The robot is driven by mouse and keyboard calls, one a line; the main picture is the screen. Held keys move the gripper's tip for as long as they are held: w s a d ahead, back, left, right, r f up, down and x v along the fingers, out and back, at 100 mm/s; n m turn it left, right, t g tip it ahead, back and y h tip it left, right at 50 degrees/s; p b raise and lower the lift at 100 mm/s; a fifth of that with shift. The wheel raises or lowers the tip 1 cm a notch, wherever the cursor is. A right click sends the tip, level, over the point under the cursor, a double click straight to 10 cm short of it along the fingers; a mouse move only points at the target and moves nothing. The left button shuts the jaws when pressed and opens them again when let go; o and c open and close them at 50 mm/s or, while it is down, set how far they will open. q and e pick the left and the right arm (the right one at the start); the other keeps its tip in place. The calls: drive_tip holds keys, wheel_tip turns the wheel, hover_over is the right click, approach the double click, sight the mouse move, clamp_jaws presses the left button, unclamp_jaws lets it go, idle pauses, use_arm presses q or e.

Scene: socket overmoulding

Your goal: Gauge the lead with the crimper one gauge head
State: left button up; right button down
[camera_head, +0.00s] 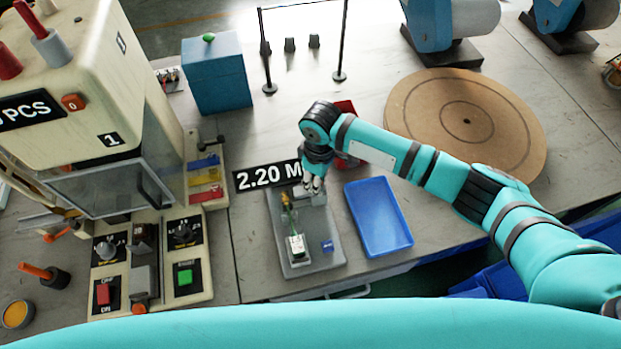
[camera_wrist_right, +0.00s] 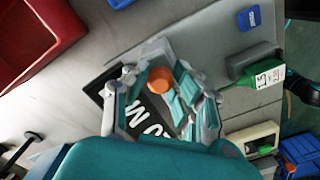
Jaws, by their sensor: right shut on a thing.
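In the head view my right gripper (camera_head: 315,188) is low over the far end of a grey plate (camera_head: 325,262), beside a black display panel (camera_head: 256,179) reading "2.20 M", partly hidden by the gripper. In the right wrist view the fingers of my right gripper (camera_wrist_right: 168,98) are closed around a small piece with a round orange end (camera_wrist_right: 158,80); I cannot tell whether this is the lead. A green part with a white label (camera_head: 297,246) lies on the plate; it also shows in the wrist view (camera_wrist_right: 264,79). Crimper one (camera_head: 75,115), marked "1", stands at left. My left gripper is out of view.
A blue tray (camera_head: 379,216) lies empty right of the plate. A red bin (camera_head: 345,108) is behind my right wrist. A blue box (camera_head: 216,75) and a round brown board (camera_head: 465,120) stand further back. Control buttons (camera_head: 186,277) are at left.

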drive_tip(key=c, duration=1.4)
unclamp_jaws()
drive_tip(key=shift+w+d, duration=0.1)
drive_tip(key=shift+d, duration=0.1)
drive_tip(key=o, duration=0.3)
drive_tip(key=shift+d, duration=0.15)
drive_tip(key=shift+r, duration=0.5)
wheel_tip(320, 180, up, 11)
